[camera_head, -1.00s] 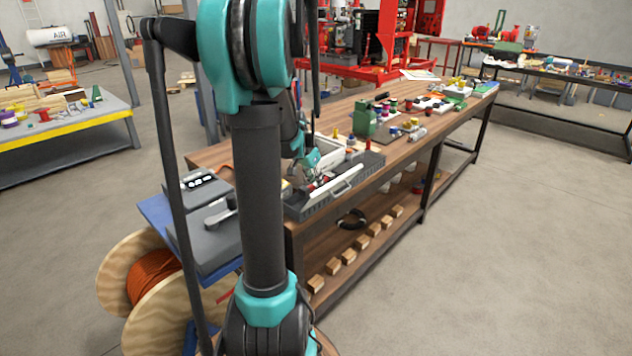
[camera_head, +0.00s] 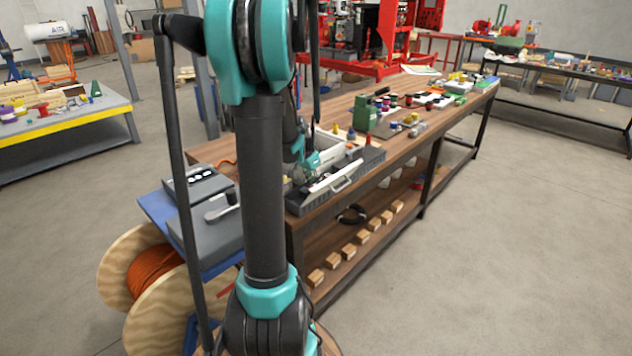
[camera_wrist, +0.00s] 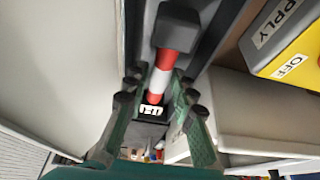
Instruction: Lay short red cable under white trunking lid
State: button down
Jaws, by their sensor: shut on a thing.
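My gripper (camera_wrist: 158,112) is shut on the short red cable (camera_wrist: 164,62), which has a white band and a dark block at its upper end. A small dark tag with pale lettering (camera_wrist: 151,110) sits at its lower end. In the head view my gripper (camera_head: 303,176) is low over the grey trunking (camera_head: 312,204), partly hidden by my arm. The white trunking lid (camera_head: 336,177), with a handle, lies tilted along the trunking. In the wrist view pale panels flank the fingers; I cannot tell which is the lid.
A green machine (camera_head: 364,113) and small parts stand farther along the bench. Grey cases (camera_head: 213,220) lie on a blue stand beside a cable reel (camera_head: 150,275).

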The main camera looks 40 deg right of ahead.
jog(key=shift+f, duration=1)
jog(key=c, duration=1.2)
grip_release()
jog(key=shift+r, duration=0.1)
